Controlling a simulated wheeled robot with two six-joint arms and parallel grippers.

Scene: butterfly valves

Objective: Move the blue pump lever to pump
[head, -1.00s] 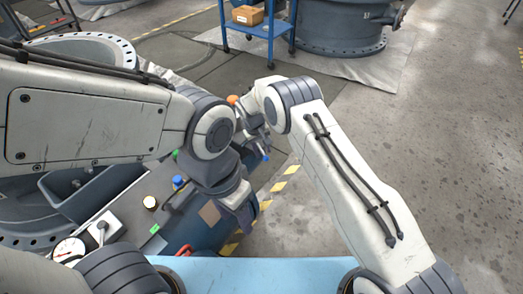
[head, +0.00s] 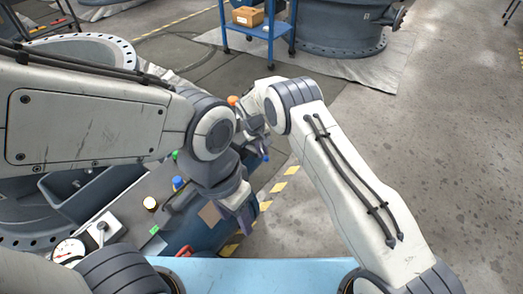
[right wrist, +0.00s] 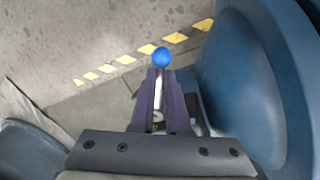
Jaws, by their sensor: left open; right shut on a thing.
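The blue pump lever has a round blue knob (right wrist: 161,57) on a thin metal shaft (right wrist: 158,95). In the right wrist view the shaft lies between the two fingers of my right gripper (right wrist: 160,78), with the knob just beyond the fingertips. My right gripper is shut on it. My left gripper (head: 244,212) is open and empty, pointing down to the right over the blue-grey body.
A large blue curved body (right wrist: 270,80) is close on the right in the wrist view. Floor on the right is clear.

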